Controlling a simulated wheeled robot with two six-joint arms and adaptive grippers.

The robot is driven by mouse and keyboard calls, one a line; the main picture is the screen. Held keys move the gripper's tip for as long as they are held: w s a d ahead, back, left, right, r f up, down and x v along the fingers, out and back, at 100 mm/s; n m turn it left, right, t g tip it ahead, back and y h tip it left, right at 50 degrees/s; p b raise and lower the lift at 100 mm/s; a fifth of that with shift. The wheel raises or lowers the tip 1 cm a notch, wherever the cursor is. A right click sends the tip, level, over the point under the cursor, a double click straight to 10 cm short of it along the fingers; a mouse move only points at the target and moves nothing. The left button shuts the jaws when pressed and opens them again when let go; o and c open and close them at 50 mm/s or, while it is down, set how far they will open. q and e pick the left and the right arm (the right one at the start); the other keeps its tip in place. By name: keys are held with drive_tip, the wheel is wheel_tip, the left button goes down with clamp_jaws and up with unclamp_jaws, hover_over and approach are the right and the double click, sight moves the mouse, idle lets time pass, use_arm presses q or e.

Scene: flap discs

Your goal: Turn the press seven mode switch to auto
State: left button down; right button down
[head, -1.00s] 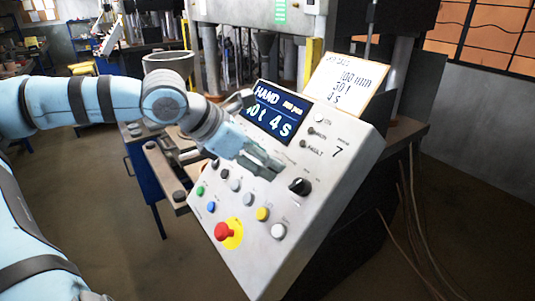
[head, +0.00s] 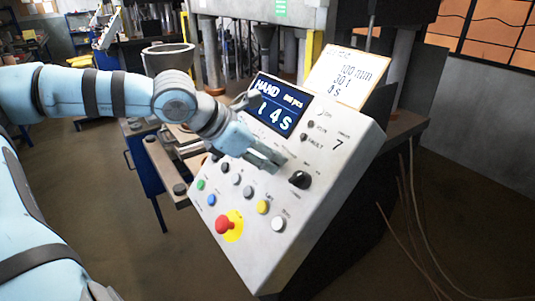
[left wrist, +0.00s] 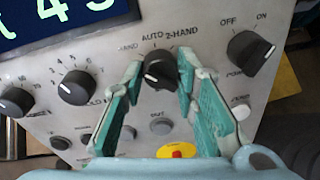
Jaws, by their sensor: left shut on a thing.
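The mode switch (left wrist: 160,72) is a black knob on the press panel, with HAND, AUTO and 2-HAND printed around its top in the left wrist view. My left gripper (left wrist: 160,68) has its two green-padded fingers on either side of this knob and is shut on it. In the head view my left gripper (head: 272,160) covers the switch. The panel display (head: 278,106) reads HAND. The number 7 is printed on the panel (head: 335,150). My right gripper is not in view.
A black OFF/ON knob (left wrist: 250,52) sits right of the mode switch, and other black knobs (left wrist: 76,84) sit left. Lower on the panel are coloured buttons and a red stop button (head: 224,224) on yellow. A setting card (head: 346,75) stands above the panel.

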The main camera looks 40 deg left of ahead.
use_arm(q)
drive_tip(key=shift+m, duration=0.3)
drive_tip(key=m+b, duration=0.1)
drive_tip(key=m, duration=0.3)
drive_tip(key=shift+m+y+b, duration=0.4)
drive_tip(key=shift+m+b, duration=0.1)
drive_tip(key=shift+m, duration=1.3)
drive_tip(key=c, duration=1.3)
unclamp_jaws()
